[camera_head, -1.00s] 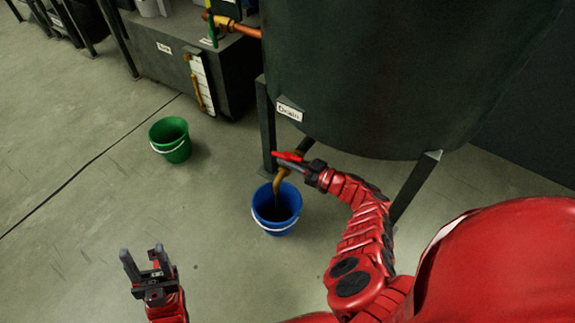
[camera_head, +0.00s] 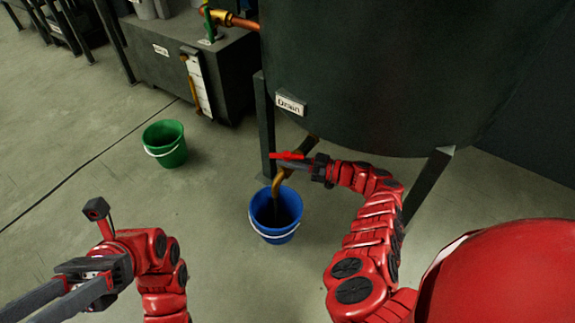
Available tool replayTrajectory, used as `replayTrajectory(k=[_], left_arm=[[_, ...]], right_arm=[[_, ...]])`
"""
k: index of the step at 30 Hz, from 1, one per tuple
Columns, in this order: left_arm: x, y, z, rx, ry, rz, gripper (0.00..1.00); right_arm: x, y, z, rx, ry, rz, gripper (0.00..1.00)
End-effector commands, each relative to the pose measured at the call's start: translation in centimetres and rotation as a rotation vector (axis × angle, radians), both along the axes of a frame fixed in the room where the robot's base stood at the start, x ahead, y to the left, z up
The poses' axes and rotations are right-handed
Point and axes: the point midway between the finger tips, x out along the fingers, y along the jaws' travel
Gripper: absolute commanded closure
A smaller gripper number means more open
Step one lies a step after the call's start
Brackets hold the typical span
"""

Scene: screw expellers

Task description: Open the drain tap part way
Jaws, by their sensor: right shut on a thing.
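The drain tap has a red lever (camera_head: 287,155) and a brass, downward-curved spout (camera_head: 279,181) under the dark tank (camera_head: 370,80). A "Drain" label (camera_head: 290,104) is on the tank above it. My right gripper (camera_head: 308,164) is shut on the red lever, hiding part of it. A blue bucket (camera_head: 275,231) with a white handle stands on the floor below the spout. A dark streak shows under the spout inside the bucket; I cannot tell for sure whether it is flowing liquid. My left gripper (camera_head: 42,292) is open and empty at the lower left, its fingers apart.
A green bucket (camera_head: 165,147) stands on the floor to the left. A dark box-shaped tank (camera_head: 220,90) with a sight gauge stands behind it. Tank legs (camera_head: 427,186) flank the tap.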

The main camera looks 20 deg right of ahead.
Motion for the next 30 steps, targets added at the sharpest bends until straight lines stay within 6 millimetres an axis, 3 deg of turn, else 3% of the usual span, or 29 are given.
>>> replayTrajectory(k=[6, 10, 14, 30], left_arm=[[-6.3, 5.0, -0.8, -0.219, -0.400, -0.195, 0.50], [-8.6, 7.9, -3.0, -0.330, -0.608, -0.317, 0.50], [-9.7, 10.3, -5.6, -0.421, -0.785, -0.428, 0.50], [-10.3, 10.0, -6.7, -0.403, -0.697, -0.322, 0.50]], right_arm=[[0.2, -0.1, -0.1, 0.001, -0.007, 0.042, 1.00], [0.2, 0.0, 0.0, 0.001, -0.011, 0.069, 1.00], [0.2, 0.0, 0.0, 0.002, -0.010, 0.091, 1.00], [0.2, 0.0, 0.3, 0.001, -0.007, 0.135, 1.00]])
